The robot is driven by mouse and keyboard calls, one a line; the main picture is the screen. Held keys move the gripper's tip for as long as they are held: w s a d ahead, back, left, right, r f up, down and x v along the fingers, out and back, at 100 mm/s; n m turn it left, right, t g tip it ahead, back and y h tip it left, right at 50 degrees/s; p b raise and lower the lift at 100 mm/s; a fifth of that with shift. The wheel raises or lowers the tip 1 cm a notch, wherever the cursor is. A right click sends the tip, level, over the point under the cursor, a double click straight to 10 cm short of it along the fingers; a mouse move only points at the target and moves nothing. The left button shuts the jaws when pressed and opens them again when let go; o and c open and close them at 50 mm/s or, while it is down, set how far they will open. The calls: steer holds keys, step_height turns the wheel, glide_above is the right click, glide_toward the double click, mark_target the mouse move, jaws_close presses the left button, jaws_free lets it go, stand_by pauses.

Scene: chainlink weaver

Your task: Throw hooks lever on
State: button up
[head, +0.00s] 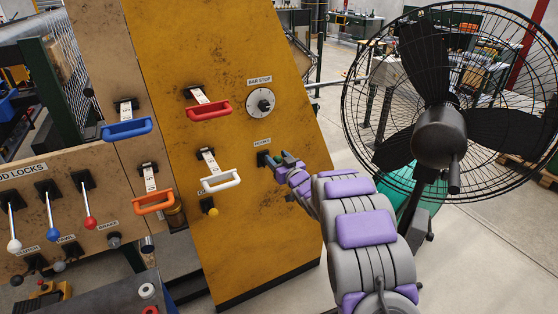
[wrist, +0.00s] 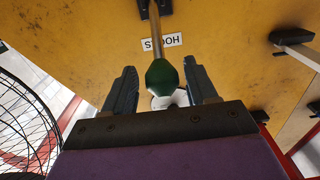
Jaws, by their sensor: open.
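The hooks lever (wrist: 156,42) is a thin shaft with a dark green knob (wrist: 162,77), standing out from the yellow panel. Its black base (head: 263,158) is below the HOOKS label (head: 262,142) in the head view; the label shows upside down in the wrist view (wrist: 162,42). My gripper (head: 275,158) is at the lever, reaching in from the right. In the wrist view my gripper (wrist: 158,74) is open, with one dark finger on each side of the green knob. Gaps show between the knob and both fingers. In the head view the knob is mostly hidden by my gripper.
The BAR STOP dial (head: 261,103) is above the lever. Red (head: 209,112), white (head: 220,181), blue (head: 127,128) and orange (head: 153,203) handles jut out to the left. A large caged fan (head: 440,135) stands close to my arm on the right.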

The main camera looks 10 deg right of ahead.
steer(key=shift+a, duration=0.5)
steer(key=shift+c, duration=1.4)
steer(key=shift+d+f, duration=0.1)
steer(key=shift+d, duration=0.45)
steer(key=c, duration=0.4)
steer(key=shift+a, duration=0.2)
jaws_close()
